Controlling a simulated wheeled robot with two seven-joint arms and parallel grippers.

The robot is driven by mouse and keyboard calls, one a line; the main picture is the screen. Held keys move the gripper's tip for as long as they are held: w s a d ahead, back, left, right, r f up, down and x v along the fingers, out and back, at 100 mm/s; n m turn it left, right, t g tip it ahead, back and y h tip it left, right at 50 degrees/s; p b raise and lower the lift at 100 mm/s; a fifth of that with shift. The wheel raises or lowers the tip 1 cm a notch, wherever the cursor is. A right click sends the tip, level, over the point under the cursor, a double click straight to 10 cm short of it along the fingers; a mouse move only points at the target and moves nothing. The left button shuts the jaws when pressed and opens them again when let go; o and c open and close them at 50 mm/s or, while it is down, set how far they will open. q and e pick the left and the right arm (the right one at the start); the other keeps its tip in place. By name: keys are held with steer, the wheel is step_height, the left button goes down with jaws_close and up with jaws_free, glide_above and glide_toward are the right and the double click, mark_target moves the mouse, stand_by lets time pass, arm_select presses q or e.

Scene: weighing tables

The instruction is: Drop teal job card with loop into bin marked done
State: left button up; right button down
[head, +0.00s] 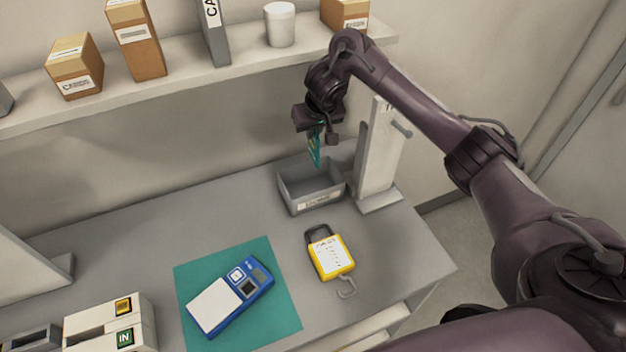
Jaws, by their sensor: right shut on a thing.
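The teal job card (314,150) hangs from my right gripper (318,128), which is shut on it. The card is seen nearly edge-on, and its loop is hidden by the gripper. It hangs above the grey bin (324,205), apart from it, over the bin's back part. The bin is open at the top and has a white label on its front; the label's lettering is too small to read surely. My left gripper is not in view.
A white upright stand (376,165) is close to the bin's right. A yellow tagged device (331,257) lies in front. A blue instrument (230,297) lies on a teal mat (285,320). A shelf (200,92) with boxes runs behind. The table's middle left is clear.

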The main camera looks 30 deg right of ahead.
steer(key=shift+w+d+f, duration=0.1)
steer(key=shift+d+f, duration=0.4)
step_height(320, 180, down, 5)
steer(key=b, duration=0.3)
steer(key=shift+d+f, duration=0.1)
steer(key=shift+f, duration=0.05)
steer(key=shift+f+b, duration=0.4)
steer(key=shift+b, duration=0.2)
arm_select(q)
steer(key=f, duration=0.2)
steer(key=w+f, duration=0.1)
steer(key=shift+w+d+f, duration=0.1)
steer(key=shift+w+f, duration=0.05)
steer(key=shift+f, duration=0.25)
arm_select(e)
steer(key=shift+r, duration=0.1)
steer(key=c, duration=1.5)
jaws_free()
